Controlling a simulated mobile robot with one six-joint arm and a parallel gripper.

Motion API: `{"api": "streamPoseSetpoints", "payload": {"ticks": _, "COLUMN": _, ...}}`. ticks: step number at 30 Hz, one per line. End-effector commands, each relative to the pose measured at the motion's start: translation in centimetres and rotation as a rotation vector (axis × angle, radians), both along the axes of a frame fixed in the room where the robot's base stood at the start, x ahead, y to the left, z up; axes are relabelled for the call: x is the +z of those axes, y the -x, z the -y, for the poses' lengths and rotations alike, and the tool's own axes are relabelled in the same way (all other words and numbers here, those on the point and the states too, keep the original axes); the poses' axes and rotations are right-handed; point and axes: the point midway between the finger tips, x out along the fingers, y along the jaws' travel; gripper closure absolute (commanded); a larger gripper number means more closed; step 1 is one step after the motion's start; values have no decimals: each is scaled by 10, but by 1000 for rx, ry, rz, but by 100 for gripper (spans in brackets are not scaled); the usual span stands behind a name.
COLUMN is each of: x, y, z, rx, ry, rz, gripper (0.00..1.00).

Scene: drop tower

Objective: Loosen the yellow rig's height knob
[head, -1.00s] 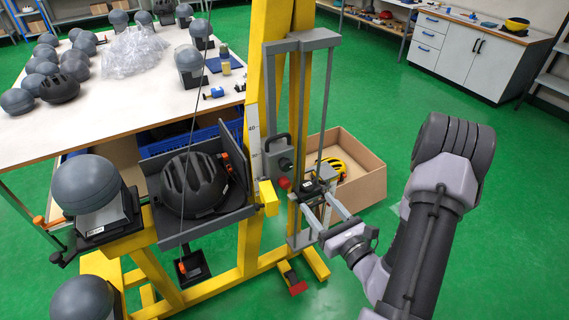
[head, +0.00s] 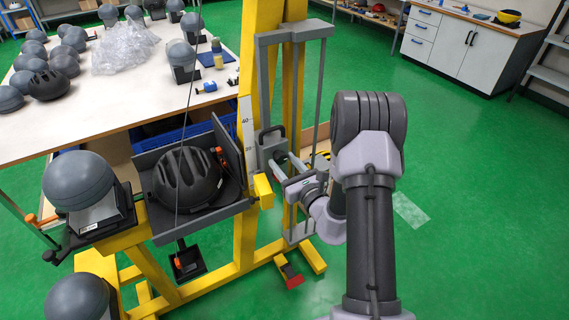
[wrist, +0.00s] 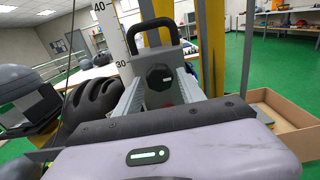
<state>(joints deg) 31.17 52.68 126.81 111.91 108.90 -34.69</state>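The yellow rig (head: 249,225) stands in the middle of the head view, with a height scale (head: 246,122) on its post. A grey block with a black handle (wrist: 152,27) sits on the rig beside the scale. A dark faceted knob (wrist: 160,78) faces me on this block in the wrist view. My gripper (head: 280,165) is at the block in the head view and hides the knob there. In the wrist view its grey fingers (wrist: 160,92) are apart, one on each side of the knob. I cannot tell whether they touch it.
A black helmet (head: 187,181) sits in a cradle left of the block. A grey rail frame (head: 320,95) stands close to the right of my gripper. A cardboard box (wrist: 283,122) is on the floor behind.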

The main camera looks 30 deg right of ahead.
Motion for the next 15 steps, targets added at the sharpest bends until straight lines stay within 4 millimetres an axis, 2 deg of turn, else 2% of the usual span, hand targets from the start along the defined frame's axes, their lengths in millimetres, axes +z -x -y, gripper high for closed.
{"api": "streamPoseSetpoints", "payload": {"ticks": 1, "x": 0, "y": 0, "z": 0, "rx": 0, "ry": 0, "rz": 0, "gripper": 65}}
{"api": "streamPoseSetpoints", "payload": {"ticks": 6, "x": 0, "y": 0, "z": 0, "rx": 0, "ry": 0, "rz": 0, "gripper": 98}}
{"api": "streamPoseSetpoints", "payload": {"ticks": 15, "x": 1, "y": 0, "z": 0, "rx": 1, "ry": -34, "rz": -2, "gripper": 100}}
